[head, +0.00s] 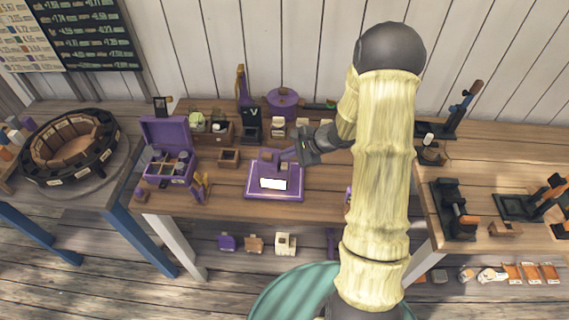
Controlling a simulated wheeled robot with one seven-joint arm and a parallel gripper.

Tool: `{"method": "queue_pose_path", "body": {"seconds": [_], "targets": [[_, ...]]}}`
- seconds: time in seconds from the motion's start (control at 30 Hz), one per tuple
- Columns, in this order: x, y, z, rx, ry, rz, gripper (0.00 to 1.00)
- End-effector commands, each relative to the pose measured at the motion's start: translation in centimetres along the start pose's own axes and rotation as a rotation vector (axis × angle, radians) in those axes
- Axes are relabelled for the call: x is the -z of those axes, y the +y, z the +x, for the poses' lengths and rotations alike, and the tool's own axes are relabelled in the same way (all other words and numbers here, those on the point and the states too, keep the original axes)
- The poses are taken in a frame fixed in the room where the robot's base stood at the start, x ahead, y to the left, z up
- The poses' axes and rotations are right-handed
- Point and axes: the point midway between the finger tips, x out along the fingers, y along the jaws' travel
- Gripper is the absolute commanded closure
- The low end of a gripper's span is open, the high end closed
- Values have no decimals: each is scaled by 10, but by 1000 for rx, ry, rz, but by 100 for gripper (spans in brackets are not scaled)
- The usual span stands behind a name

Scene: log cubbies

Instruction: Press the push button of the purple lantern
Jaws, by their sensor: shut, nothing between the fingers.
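My gripper (284,157) reaches in from the right, low over the middle of the wooden table. Its fingers are shut and empty, and they point left above a purple-edged tray or base (249,192). A small brownish block (268,156) is close to the fingertips; I cannot tell whether they touch. I cannot pick out the purple lantern or its push button for sure. Purple things in view include a lidded pot (284,102) at the back, a tall upright piece (241,82) and an open box (165,132) to the left. My arm hides part of the table.
A small open wooden box (229,157) is left of the purple base. A round dark rack (38,163) stands far left. Black stands (453,212) are on the right table. The table's front edge is mostly clear.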

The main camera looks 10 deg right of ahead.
Motion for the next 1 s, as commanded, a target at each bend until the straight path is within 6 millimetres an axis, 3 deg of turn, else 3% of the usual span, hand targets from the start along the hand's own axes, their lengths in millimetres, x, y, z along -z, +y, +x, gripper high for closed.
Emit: {"method": "queue_pose_path", "body": {"seconds": [0.4, 1.0], "targets": [[-17, -17, -23, 1, 0, -1, 100], [-16, -16, -22, 0, 0, -1, 100]]}}
